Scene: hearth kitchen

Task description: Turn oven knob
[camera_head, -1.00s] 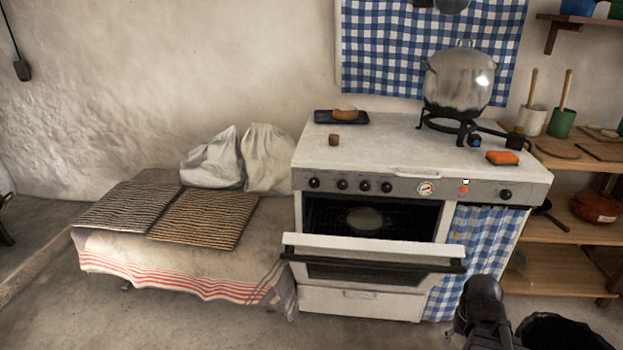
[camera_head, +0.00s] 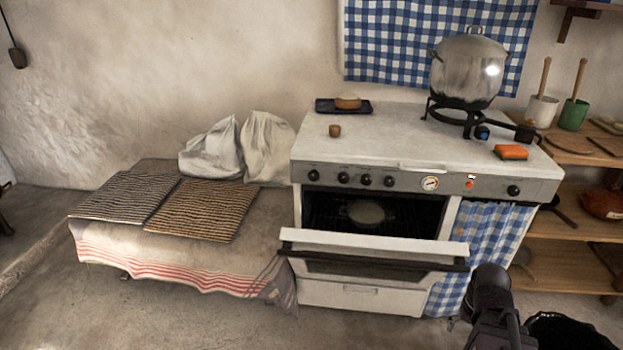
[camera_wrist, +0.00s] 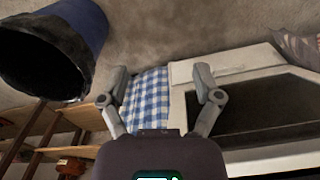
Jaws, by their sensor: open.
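The white oven (camera_head: 440,178) stands in the middle of the head view with its door (camera_head: 372,247) tilted partly open. Several black knobs (camera_head: 365,180) run along the left of its front panel, and one black knob (camera_head: 513,190) sits at the right end. A dial (camera_head: 430,183) and a small red light (camera_head: 470,184) lie between them. My gripper (camera_wrist: 163,82) is open and empty in the wrist view, with the checked curtain and the oven front beyond its fingers. In the head view my arm shows at lower right, in front of the curtain; no knob is between the fingers.
The open door juts out from the oven front. A steel pot (camera_head: 468,68) stands on a burner, with an orange sponge (camera_head: 511,152) nearby. A dark bucket (camera_wrist: 50,45) is on the floor at right. A wooden shelf (camera_head: 570,227) stands right of the oven. The front floor is clear.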

